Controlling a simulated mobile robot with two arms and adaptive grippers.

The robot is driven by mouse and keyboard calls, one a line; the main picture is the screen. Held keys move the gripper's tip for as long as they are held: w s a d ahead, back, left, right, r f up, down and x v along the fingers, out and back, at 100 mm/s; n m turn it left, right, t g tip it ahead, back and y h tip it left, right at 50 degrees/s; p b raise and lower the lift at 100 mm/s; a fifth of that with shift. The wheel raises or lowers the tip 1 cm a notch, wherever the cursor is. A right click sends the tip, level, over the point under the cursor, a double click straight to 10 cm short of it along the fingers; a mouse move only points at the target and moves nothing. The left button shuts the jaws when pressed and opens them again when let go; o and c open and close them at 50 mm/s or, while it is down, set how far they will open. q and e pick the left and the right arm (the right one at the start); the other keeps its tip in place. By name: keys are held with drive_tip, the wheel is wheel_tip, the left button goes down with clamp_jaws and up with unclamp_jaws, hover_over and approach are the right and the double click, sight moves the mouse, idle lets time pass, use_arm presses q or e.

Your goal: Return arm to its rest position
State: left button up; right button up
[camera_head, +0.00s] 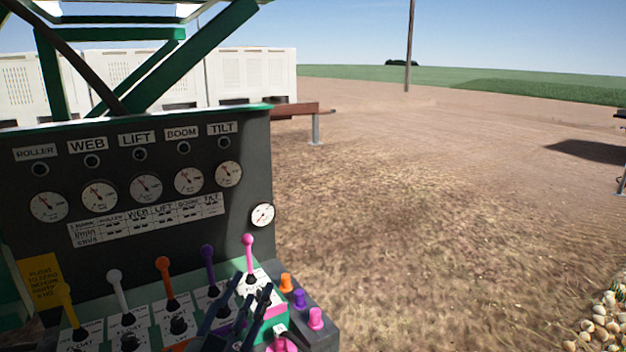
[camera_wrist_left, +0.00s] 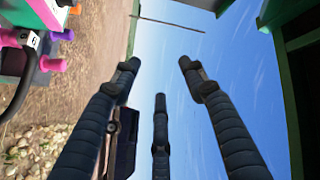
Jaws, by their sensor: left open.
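My left gripper (camera_head: 250,288) is in front of the lower right part of the control panel (camera_head: 110,258), near the pink lever (camera_head: 248,241) and the purple lever (camera_head: 208,252). Its dark fingers point up and are spread apart. In the left wrist view, the gripper (camera_wrist_left: 159,72) shows three ribbed fingers, open, with nothing between them and mostly sky behind. The fingers overlap the lever bases in the head view, and I cannot tell whether they touch them. My right gripper is not in view.
A yellow lever (camera_head: 66,305), a white lever (camera_head: 114,277) and an orange lever (camera_head: 163,264) stand to the left. Orange (camera_head: 286,282), purple (camera_head: 300,298) and pink (camera_head: 316,318) knobs sit at the right. Onions (camera_head: 603,325) lie lower right. Bare ground beyond the panel is open.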

use_arm(q)
drive_tip(key=s+a+f+n+g+y, duration=0.2)
drive_tip(key=s+a+f+n+g, duration=0.3)
drive_tip(key=f, duration=0.6)
drive_tip(key=s+a+f+n+g+y, duration=0.25)
drive_tip(key=s+f, duration=0.45)
drive_tip(key=f, duration=0.4)
drive_tip(key=s+f+n+g, duration=0.1)
drive_tip(key=s+f+g, duration=0.35)
drive_tip(key=s, duration=0.45)
drive_tip(key=s+f+n+g, duration=0.1)
drive_tip(key=s+f+g, duration=0.4)
drive_tip(key=s, duration=0.5)
wheel_tip(320, 180, down, 28)
drive_tip(key=s, duration=0.3)
drive_tip(key=s+a+f+g, duration=0.1)
drive_tip(key=s+a+f, duration=0.3)
drive_tip(key=s+f, duration=1)
drive_tip(key=shift+s+f, duration=0.2)
drive_tip(key=shift+s, duration=0.75)
drive_tip(key=shift+d, duration=0.1)
